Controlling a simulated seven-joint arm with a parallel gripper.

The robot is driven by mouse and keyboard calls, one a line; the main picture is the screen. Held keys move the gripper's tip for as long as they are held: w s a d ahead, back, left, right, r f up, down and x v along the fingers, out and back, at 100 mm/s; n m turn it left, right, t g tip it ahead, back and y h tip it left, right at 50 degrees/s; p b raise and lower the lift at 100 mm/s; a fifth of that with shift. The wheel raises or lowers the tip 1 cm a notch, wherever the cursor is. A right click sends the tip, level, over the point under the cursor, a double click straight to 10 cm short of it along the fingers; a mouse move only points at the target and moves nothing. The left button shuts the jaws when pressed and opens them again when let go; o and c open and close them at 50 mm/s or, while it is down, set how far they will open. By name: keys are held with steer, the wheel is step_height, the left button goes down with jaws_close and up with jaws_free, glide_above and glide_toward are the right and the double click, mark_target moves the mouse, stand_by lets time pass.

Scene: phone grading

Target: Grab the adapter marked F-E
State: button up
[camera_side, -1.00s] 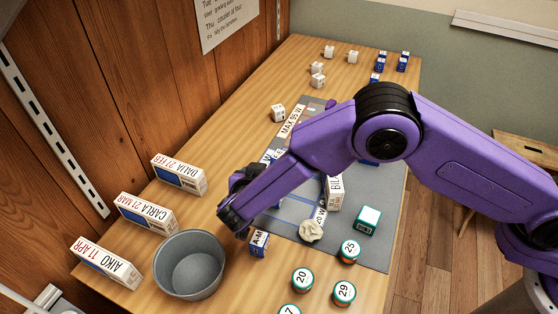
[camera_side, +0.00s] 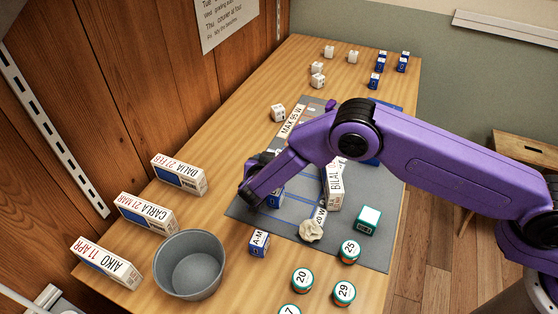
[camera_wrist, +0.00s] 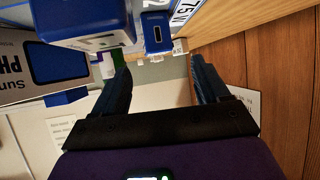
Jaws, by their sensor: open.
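No F-E marking is readable on any adapter. In the side view my gripper (camera_side: 250,196) is over the left edge of the grey mat (camera_side: 290,228), beside a blue block (camera_side: 275,198) that it partly hides. A blue and white block marked A-M (camera_side: 259,243) stands nearer the front. White cubes (camera_side: 317,81) and small blue blocks (camera_side: 380,66) stand farther back; their marks are too small to read. In the wrist view my gripper (camera_wrist: 165,78) is open with nothing between its fingers. A blue block with a port (camera_wrist: 157,36) and a larger blue block (camera_wrist: 85,22) lie beyond.
A grey bowl (camera_side: 188,290) and boxes named AIKO (camera_side: 106,262), CARLA (camera_side: 146,213) and DALIA (camera_side: 179,174) stand on the left. A wooden wall borders the left.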

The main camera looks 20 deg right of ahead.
steer(key=shift+x, duration=2.65)
steer(key=shift+s+f, duration=0.15)
steer(key=shift+s, duration=0.05)
steer(key=c, duration=1.2)
